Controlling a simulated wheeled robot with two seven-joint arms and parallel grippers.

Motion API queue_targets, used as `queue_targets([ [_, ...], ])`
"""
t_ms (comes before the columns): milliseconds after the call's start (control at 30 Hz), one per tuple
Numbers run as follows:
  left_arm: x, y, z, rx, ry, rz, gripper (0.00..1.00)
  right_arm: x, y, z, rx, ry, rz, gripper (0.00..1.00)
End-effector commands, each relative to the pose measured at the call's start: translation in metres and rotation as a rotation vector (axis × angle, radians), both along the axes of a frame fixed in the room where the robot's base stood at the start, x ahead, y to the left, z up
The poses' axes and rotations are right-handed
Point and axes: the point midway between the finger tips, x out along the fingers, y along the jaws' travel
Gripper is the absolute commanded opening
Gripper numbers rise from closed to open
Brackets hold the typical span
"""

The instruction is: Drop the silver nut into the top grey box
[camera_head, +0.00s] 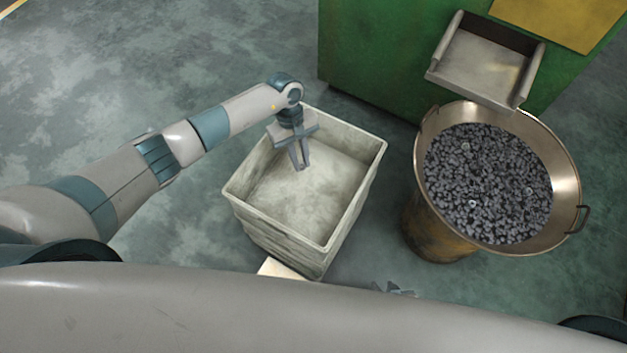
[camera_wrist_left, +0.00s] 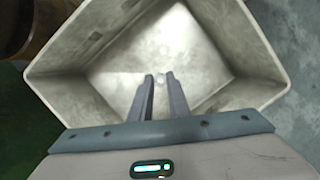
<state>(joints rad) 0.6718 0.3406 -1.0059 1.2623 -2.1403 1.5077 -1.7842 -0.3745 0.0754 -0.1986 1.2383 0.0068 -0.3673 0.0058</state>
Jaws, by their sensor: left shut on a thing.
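The top grey box (camera_head: 365,170) is an open, empty-looking pale bin on the floor in the middle of the head view. Its rim also shows in the left wrist view (camera_wrist_left: 62,72). My left gripper (camera_head: 301,168) points down over the box opening, its fingers nearly together. In the left wrist view (camera_wrist_left: 161,77) a small, pale silver nut (camera_wrist_left: 159,79) shows between the fingertips, partly blurred. My right gripper (camera_head: 395,289) shows only as small grey parts at the bottom edge of the head view, mostly hidden by my body.
A wide metal bowl (camera_head: 573,165) full of small dark metal parts stands right of the box on a rusty drum (camera_head: 432,235). Behind it is a green machine (camera_head: 370,50) with a metal chute (camera_head: 480,68). The floor at the upper left is clear.

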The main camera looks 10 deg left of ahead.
Motion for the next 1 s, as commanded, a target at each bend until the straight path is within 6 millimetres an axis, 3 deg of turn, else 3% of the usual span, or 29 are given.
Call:
queue_targets([
  [133, 0.000, 0.000, 0.000, 0.000, 0.000, 0.000, 0.00, 0.000, 0.000, 0.000, 0.000, 0.000, 0.000, 0.31],
  [167, 0.000, 0.000, 0.000, 0.000, 0.000, 0.000, 0.18, 0.000, 0.000, 0.000, 0.000, 0.000, 0.000, 0.31],
  [200, 0.000, 0.000, 0.000, 0.000, 0.000, 0.000, 0.28, 0.000, 0.000, 0.000, 0.000, 0.000, 0.000, 0.31],
  [267, 0.000, 0.000, 0.000, 0.000, 0.000, 0.000, 0.38, 0.000, 0.000, 0.000, 0.000, -0.001, 0.000, 0.31],
  [667, 0.001, 0.001, 0.003, 0.001, -0.001, 0.000, 0.38, 0.000, 0.000, 0.000, 0.000, 0.000, 0.000, 0.31],
  [1000, 0.010, 0.007, 0.038, 0.000, -0.003, -0.003, 0.38, -0.001, -0.002, -0.005, -0.005, 0.024, -0.003, 0.31],
])
